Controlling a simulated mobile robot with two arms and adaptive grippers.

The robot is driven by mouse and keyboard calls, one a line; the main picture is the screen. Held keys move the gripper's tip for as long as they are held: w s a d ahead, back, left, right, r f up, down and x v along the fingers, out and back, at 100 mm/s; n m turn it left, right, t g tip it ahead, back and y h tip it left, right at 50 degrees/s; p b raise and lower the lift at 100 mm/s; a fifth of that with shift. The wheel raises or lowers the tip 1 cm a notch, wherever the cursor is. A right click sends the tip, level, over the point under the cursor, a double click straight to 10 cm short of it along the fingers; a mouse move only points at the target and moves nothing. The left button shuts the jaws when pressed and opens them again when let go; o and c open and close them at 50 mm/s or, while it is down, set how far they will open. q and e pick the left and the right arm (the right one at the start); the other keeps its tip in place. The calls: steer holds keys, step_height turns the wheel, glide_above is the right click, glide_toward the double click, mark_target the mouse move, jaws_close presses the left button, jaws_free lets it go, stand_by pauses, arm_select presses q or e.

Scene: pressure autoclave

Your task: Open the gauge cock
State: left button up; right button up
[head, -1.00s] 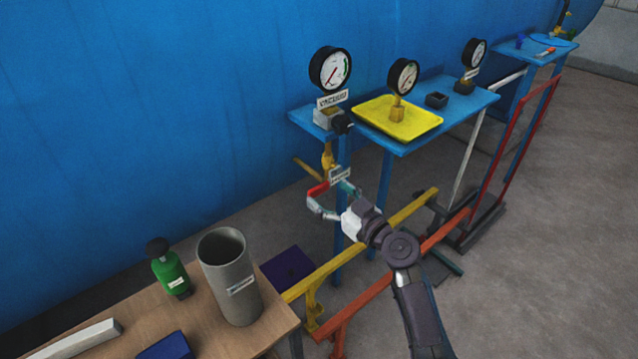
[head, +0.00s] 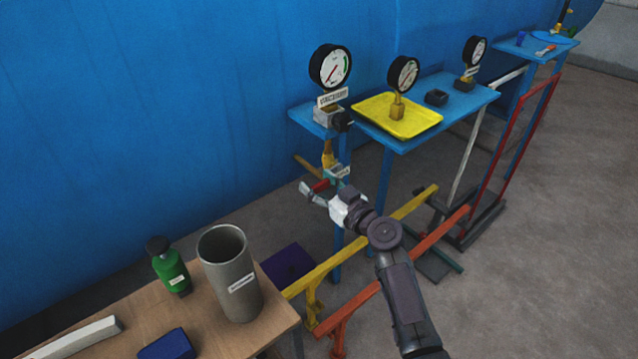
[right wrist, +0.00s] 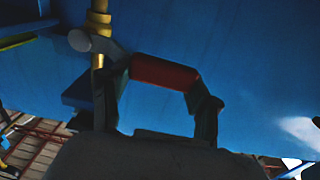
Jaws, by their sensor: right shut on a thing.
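The gauge cock's red handle (head: 321,186) shows below a brass fitting (head: 328,156) under the leftmost gauge (head: 330,67). My right gripper (head: 322,184) is at the handle, partly covering it. In the right wrist view, the red handle (right wrist: 165,72) lies across between my two fingers, and the gripper is shut on it. A brass pipe (right wrist: 98,22) rises just left of the fingers there. The cock's body and a small tag near it are partly hidden by my gripper in the head view. My left gripper is not in view.
A blue table (head: 465,105) with a yellow tray (head: 370,112) and more gauges stands right of the cock. Yellow (head: 365,240) and orange (head: 450,231) rails run below my arm. A wooden table (head: 225,340) with a grey cylinder (head: 232,285) and green bottle (head: 172,272) stands front left.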

mark_target(326, 179)
jaws_close()
steer(key=shift+r, duration=0.15)
steer(key=r+m, duration=0.2)
steer(key=m, duration=0.1)
steer(key=shift+w+d+r+p, duration=0.1)
steer(key=shift+w+d+p, duration=0.1)
steer(key=shift+d+p, duration=0.15)
steer(key=shift+w+d+r+m+p, duration=0.1)
steer(key=shift+w+d+r+m, duration=0.2)
steer(key=shift+m, duration=0.35)
steer(key=shift+s+d+r+m+p, duration=0.15)
steer(key=shift+r+m, duration=0.3)
steer(key=shift+m, duration=0.25)
steer(key=shift+w+d+r+m+p, duration=0.1)
steer(key=shift+w+r+m, duration=0.2)
steer(key=shift+m, duration=0.35)
